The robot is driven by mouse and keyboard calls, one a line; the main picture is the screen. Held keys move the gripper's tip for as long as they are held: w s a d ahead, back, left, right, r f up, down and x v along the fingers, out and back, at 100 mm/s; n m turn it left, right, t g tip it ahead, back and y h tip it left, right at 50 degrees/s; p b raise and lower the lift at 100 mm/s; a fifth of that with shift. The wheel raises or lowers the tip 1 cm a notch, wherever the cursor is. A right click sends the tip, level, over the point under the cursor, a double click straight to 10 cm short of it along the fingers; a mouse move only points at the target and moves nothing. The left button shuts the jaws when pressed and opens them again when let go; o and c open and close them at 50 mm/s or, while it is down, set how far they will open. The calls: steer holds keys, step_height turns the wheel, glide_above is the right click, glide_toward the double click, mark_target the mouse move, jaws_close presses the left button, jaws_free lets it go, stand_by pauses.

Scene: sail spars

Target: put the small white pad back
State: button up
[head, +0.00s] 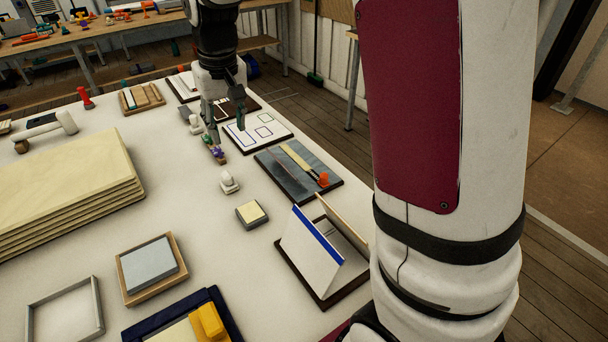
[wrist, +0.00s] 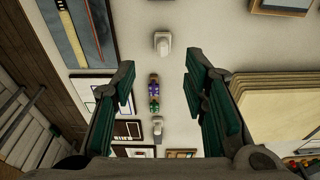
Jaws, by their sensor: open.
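My gripper (head: 228,133) is open and empty above the far part of the white table; in the wrist view its two green-lined fingers (wrist: 158,78) stand wide apart. I cannot tell for sure which thing is the small white pad. A small cream-topped pad (head: 251,212) sits on a dark base mid-table. A larger pale grey-white pad (head: 150,264) lies in a wooden tray (head: 126,288). A small white knobbed piece (head: 229,182) stands nearer me than my gripper. A white board (head: 270,143) with outlined rectangles lies beside my gripper.
Small purple and green items (wrist: 154,95) lie below my open fingers. A grey-blue board (head: 298,188) holds a brush-like tool and an orange piece. A folded white stand (head: 312,250) rises at the right edge. Stacked cream sheets (head: 70,180) fill the left. An empty frame (head: 98,318) lies front left.

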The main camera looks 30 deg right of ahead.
steer(key=s+r+t, duration=0.1)
steer(key=s+r, duration=0.3)
steer(key=s, duration=0.3)
steer(key=s+r, duration=0.4)
steer(key=s, duration=0.4)
steer(key=s+f+t, duration=0.1)
steer(key=s, duration=1.3)
steer(key=shift+f, duration=0.4)
steer(key=shift+w+d, duration=0.1)
steer(key=shift+d, duration=0.1)
